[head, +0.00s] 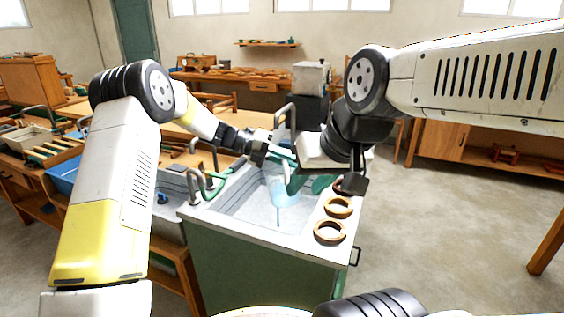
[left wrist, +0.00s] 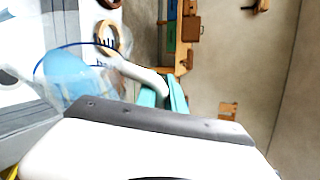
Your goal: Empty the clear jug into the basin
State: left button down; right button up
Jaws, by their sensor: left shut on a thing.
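The clear jug (head: 285,194) holds blue liquid and is over the basin (head: 242,210) in the head view. A thin blue streak shows below it, toward the basin floor. My left gripper (head: 282,153) is shut on the jug's handle; in the left wrist view its teal fingers (left wrist: 168,96) meet the pale handle. That view shows the jug (left wrist: 75,75) tilted, with blue liquid inside. My right gripper (head: 309,184) points down beside the jug, its green fingers apart. The right hand hides part of the jug's top.
Wooden rings (head: 330,231) lie along the basin unit's right ledge. Taps and a green hose (head: 212,187) stand at its left side. A workbench (head: 35,150) with trays is on the left. The floor (head: 440,230) on the right is clear.

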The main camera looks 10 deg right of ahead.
pick_arm(q)
jog(key=shift+w+r+n, duration=0.3)
jog(key=shift+w+r, duration=0.05)
jog(key=shift+r, duration=0.1)
dwell(0.6)
jog(key=shift+w+r+g, duration=0.1)
jog(key=shift+w+g, duration=0.15)
jog(key=shift+g, duration=0.05)
